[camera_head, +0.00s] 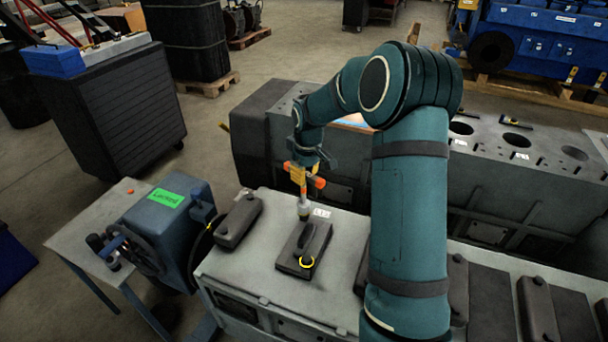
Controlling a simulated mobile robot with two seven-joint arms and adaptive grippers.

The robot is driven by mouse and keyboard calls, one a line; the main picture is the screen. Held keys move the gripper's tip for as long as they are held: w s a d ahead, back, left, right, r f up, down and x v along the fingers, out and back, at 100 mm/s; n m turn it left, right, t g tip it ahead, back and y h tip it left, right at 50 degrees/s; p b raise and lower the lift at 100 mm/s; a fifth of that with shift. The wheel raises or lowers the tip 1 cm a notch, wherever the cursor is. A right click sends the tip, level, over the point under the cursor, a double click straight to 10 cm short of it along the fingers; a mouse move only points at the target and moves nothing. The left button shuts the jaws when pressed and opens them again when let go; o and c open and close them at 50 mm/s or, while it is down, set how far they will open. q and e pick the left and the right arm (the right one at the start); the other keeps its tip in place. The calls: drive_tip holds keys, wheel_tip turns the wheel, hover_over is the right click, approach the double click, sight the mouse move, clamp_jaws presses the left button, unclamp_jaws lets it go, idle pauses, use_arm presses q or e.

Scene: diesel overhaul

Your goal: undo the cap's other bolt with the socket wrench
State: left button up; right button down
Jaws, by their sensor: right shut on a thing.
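My right gripper (302,163) is shut on the socket wrench (304,205), which has yellow and orange parts and a grey socket end. The wrench points down, its lower end at the far end of a dark cap (318,240) on the grey engine block (240,262). I cannot tell whether the socket sits fully on a bolt there; the wrench hides that spot. A yellow ring (307,262) marks the cap's near end. My left gripper is not in view.
Other dark caps sit along the block, one to the left (238,221) and several to the right, partly behind my right arm. A blue-grey unit with a green label (166,198) stands at the block's left end. A larger engine block (520,165) lies behind.

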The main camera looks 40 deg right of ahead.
drive_tip(key=n, duration=0.5)
drive_tip(key=shift+r+y+p, duration=0.1)
drive_tip(key=shift+y+p, duration=0.3)
drive_tip(key=n+p, duration=0.1)
drive_tip(key=n, duration=0.4)
drive_tip(key=n+g+p, duration=0.1)
drive_tip(key=n+p, duration=0.1)
drive_tip(key=n, duration=0.4)
drive_tip(key=shift+d+r+n+y+p, duration=0.1)
drive_tip(key=shift+r+n+y+p, duration=0.05)
drive_tip(key=shift+n+y+p, duration=0.2)
drive_tip(key=shift+n, duration=1.05)
